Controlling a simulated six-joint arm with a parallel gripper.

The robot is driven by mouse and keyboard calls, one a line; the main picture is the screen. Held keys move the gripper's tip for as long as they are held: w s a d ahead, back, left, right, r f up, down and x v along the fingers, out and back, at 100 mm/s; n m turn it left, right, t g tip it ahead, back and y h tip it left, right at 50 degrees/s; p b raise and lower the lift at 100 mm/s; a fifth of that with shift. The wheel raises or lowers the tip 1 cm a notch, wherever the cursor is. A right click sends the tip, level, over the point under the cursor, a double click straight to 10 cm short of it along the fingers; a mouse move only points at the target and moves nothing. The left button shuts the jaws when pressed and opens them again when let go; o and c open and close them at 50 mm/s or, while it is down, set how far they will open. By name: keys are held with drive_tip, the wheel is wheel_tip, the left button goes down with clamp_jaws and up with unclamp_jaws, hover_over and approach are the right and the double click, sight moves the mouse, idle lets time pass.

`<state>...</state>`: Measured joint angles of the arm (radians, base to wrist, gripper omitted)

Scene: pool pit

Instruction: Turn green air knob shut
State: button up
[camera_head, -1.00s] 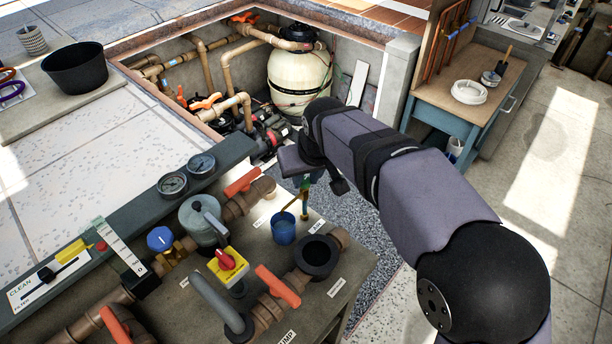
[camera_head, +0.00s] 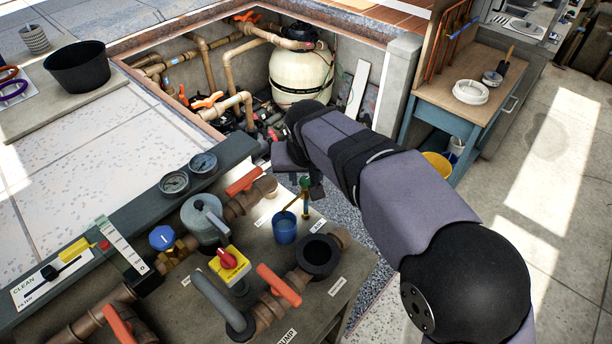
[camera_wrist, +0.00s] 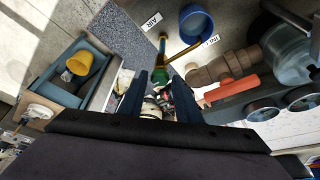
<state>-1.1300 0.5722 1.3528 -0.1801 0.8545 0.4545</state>
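The green air knob (camera_head: 305,183) sits on a thin brass fitting beside the blue cup (camera_head: 285,228), near the right edge of the bench. In the wrist view the knob (camera_wrist: 163,73) appears in line with the gap between my fingertips, with a brass tube running from it to the blue cup (camera_wrist: 196,24). My gripper (camera_wrist: 161,82) is open, with one dark finger on each side of the gap. I see no finger touching the knob, but the depth between them is hard to tell. In the head view my wrist partly hides the fingers.
Red-orange valve handles (camera_head: 278,285) and a red knob on a yellow plate (camera_head: 229,258) stand on the bench (camera_head: 330,300). A black pipe fitting (camera_head: 318,255) is close to the cup. The gravel pit lies behind, and a yellow bucket (camera_head: 437,164) stands right of my arm.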

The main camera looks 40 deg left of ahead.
drive_tip(key=shift+o, duration=0.4)
drive_tip(key=shift+r, duration=0.15)
drive_tip(key=b+v, duration=0.2)
drive_tip(key=v, duration=0.5)
drive_tip(key=w+d+f+m+g+h, duration=0.15)
drive_tip(key=w+d+f, duration=0.3)
drive_tip(key=d, duration=0.85)
drive_tip(key=w+d+f+m+t+h, duration=0.1)
drive_tip(key=w+d+f+m, duration=0.3)
drive_tip(key=d, duration=0.8)
drive_tip(key=s+d+f+m+g, duration=0.1)
drive_tip(key=s+d+f, duration=0.2)
drive_tip(key=d, duration=0.5)
drive_tip(key=s+d+f+m+g, duration=0.1)
drive_tip(key=s+d+f, duration=0.1)
drive_tip(key=s+d, duration=0.3)
drive_tip(key=s+d+f+m+g, duration=0.1)
drive_tip(key=s+d+f, duration=0.2)
drive_tip(key=d, duration=0.8)
drive_tip(key=shift+s+f+h, duration=0.35)
drive_tip(key=shift+s, duration=0.25)
